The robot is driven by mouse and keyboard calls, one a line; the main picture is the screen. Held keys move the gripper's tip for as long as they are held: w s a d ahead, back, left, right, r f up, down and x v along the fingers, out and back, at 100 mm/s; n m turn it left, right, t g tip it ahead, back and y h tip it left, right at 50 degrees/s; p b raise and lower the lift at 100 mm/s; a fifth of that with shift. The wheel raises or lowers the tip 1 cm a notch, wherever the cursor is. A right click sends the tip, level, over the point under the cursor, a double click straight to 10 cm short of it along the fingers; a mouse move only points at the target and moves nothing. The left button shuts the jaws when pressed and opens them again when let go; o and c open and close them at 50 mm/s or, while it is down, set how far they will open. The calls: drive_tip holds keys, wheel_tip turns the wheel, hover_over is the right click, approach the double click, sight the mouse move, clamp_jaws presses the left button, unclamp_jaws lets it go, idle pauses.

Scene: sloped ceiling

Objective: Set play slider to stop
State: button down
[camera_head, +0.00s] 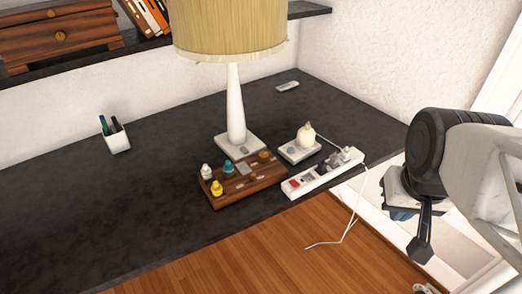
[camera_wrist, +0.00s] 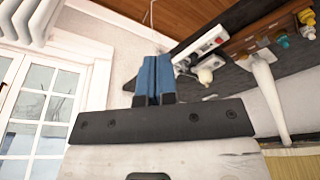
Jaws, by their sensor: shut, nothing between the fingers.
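A wooden control panel (camera_head: 243,181) lies on the dark desk in front of the lamp. It carries white, yellow and teal knobs on its left and brass-coloured pieces and small plates on its right. I cannot tell which piece is the play slider or read its setting. The panel also shows upside down at the upper right of the wrist view (camera_wrist: 258,30). My gripper (camera_head: 401,215) is off to the right of the desk, well apart from the panel. In the wrist view its blue fingers (camera_wrist: 154,75) are together with nothing between them.
A white power strip (camera_head: 318,176) with plugs and a loose cord lies right of the panel. Behind it is a small white device (camera_head: 299,151). A pen cup (camera_head: 116,139) is left. The desk's front left is clear.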

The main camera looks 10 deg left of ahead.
drive_tip(key=c, duration=1.4)
unclamp_jaws()
drive_tip(key=shift+w, duration=0.1)
drive_tip(key=shift+o, duration=1.2)
drive_tip(key=shift+w+a, duration=0.1)
drive_tip(key=shift+w, duration=0.05)
drive_tip(key=shift+o, duration=0.6)
drive_tip(key=shift+w+a, duration=0.15)
drive_tip(key=shift+w, duration=0.2)
drive_tip(key=w+a+f+n, duration=0.25)
drive_tip(key=w+a, duration=0.35)
drive_tip(key=w, duration=0.5)
drive_tip(key=w+a+f+n, duration=0.2)
drive_tip(key=w+a+f, duration=0.3)
drive_tip(key=a, duration=0.3)
drive_tip(key=w+a+f+n+g, duration=0.1)
drive_tip(key=w+a+f+n, duration=0.2)
drive_tip(key=w+a+f, duration=0.2)
drive_tip(key=w+a+f+n+g, duration=0.1)
drive_tip(key=w+a+f, duration=0.4)
drive_tip(key=a, duration=0.6)
drive_tip(key=shift+w+a+f+n, duration=0.15)
drive_tip(key=shift+w+n, duration=0.2)
drive_tip(key=shift+w, duration=0.2)
drive_tip(key=shift+w+a+r+n, duration=0.15)
drive_tip(key=shift+w+n, duration=0.15)
drive_tip(key=shift+w, duration=0.2)
drive_tip(key=shift+w+a+f, duration=0.15)
drive_tip(key=shift+a+f, duration=0.25)
